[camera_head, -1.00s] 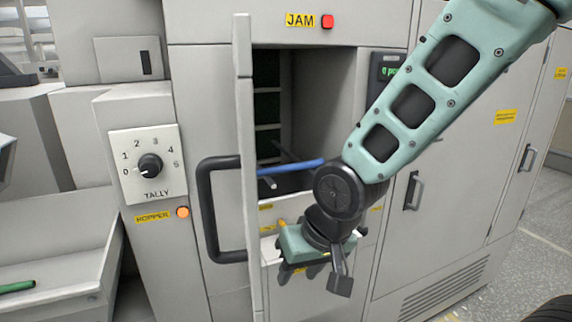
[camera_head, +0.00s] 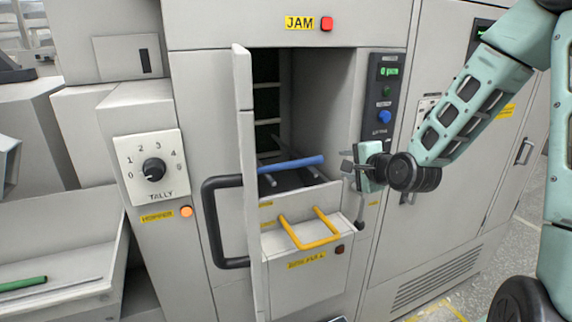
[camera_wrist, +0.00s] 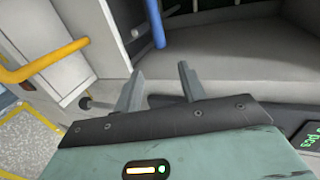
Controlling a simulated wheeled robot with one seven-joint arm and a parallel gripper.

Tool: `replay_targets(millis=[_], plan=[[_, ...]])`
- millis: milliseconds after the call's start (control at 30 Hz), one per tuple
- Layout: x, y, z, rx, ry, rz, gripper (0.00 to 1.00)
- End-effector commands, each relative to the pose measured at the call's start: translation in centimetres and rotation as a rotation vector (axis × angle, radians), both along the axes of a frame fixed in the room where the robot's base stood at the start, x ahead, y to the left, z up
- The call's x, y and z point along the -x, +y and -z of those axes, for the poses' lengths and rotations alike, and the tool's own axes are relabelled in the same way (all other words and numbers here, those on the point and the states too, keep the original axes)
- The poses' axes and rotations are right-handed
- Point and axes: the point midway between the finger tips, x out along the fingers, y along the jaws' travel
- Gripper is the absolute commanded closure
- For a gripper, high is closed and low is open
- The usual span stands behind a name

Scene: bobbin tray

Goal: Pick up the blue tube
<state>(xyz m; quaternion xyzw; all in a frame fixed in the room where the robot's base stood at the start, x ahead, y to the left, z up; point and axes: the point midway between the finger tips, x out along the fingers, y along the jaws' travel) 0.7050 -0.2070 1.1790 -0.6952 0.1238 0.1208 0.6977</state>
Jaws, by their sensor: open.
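The blue tube (camera_head: 291,164) lies across the top of the drawer inside the open cabinet bay. It also shows in the wrist view (camera_wrist: 158,24), beyond my fingertips. My gripper (camera_head: 344,170) is to the right of the tube, near the right edge of the bay opening. Its fingers point left toward the bay. In the wrist view my gripper (camera_wrist: 158,80) has its two fingers apart with nothing between them. The tube is apart from the fingers.
A drawer with a yellow handle (camera_head: 310,239) stands below the tube. An open door with a dark handle (camera_head: 212,222) borders the bay on the left. A control panel (camera_head: 384,100) is at the right. A green tube (camera_head: 22,284) lies in the left trough.

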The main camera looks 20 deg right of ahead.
Motion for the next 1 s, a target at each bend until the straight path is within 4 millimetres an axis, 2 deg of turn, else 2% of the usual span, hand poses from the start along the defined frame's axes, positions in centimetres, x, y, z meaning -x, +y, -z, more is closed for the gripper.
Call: replay_targets(millis=[100,400,733,1000], plan=[[-2.3,0.2,0.8,-0.004,0.001,-0.003,0.59],[-7.4,0.1,2.4,-0.001,0.001,-0.002,0.59],[-9.7,0.0,3.1,0.002,0.001,-0.002,0.59],[-13.1,-0.1,4.0,0.001,0.001,-0.001,0.59]])
